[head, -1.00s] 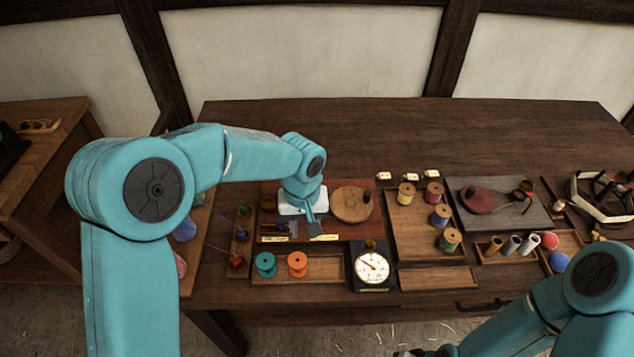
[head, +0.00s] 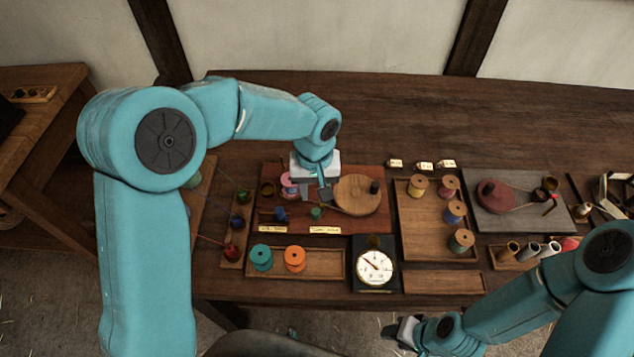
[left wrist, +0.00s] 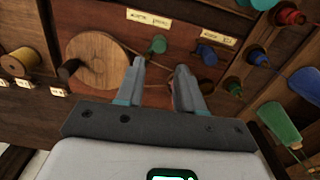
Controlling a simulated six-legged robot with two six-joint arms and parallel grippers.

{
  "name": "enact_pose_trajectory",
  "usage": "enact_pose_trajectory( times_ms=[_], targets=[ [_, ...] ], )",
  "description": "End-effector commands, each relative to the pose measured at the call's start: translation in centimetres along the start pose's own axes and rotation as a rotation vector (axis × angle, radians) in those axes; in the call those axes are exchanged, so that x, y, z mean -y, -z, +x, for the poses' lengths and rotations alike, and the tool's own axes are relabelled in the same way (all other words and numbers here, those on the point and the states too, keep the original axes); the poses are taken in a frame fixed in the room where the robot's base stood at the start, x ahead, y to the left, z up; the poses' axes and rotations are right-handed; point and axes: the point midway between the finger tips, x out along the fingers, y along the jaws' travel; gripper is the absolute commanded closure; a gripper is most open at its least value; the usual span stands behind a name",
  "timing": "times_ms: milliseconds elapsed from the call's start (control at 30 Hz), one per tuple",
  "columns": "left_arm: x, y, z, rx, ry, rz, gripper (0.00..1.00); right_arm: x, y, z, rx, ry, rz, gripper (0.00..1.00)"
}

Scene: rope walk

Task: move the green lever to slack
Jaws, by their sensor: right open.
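The green lever (head: 316,212) stands on the red-brown board (head: 375,227), right of the blue lever (head: 281,214). Two pale labels sit along the front of the board, one (head: 325,230) below the green lever; their lettering is too small to read. My left gripper (head: 322,194) is above the board, just behind the green lever. In the left wrist view its fingers (left wrist: 160,66) are apart with nothing between them, and the green lever (left wrist: 158,44) shows just beyond the tips. My right gripper (head: 400,334) is open, low in front of the bench.
A wooden wheel (head: 357,195) with a dark knob is right of my left gripper. Pink spools (head: 289,185) stand left of it. A dial gauge (head: 375,268) and a tray with teal and orange spools (head: 319,265) are in front. The back of the bench is clear.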

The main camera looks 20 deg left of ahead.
Motion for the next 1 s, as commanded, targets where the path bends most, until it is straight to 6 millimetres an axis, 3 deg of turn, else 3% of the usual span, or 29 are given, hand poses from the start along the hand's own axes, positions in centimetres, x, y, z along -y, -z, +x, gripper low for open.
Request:
enact_pose_trajectory(
  times_ms=[33, 300, 500, 1000],
  targets=[
    [0.0, -0.1, 1.3, 0.002, 0.001, 0.0, 0.63, -0.3, 0.0, 0.9, 0.0, 0.0, 0.0, 0.57],
    [-0.1, -0.1, 6.0, 0.002, 0.001, 0.001, 0.63, -1.5, 0.1, 4.2, 0.0, 0.0, 0.0, 0.57],
    [-0.2, 0.1, 8.6, 0.001, 0.001, 0.001, 0.63, -2.3, 0.1, 6.4, 0.0, 0.0, 0.0, 0.57],
    [-0.3, 0.3, 9.0, 0.001, 0.001, 0.001, 0.63, -2.4, 0.1, 6.7, 0.0, 0.0, 0.0, 0.57]
  ],
)
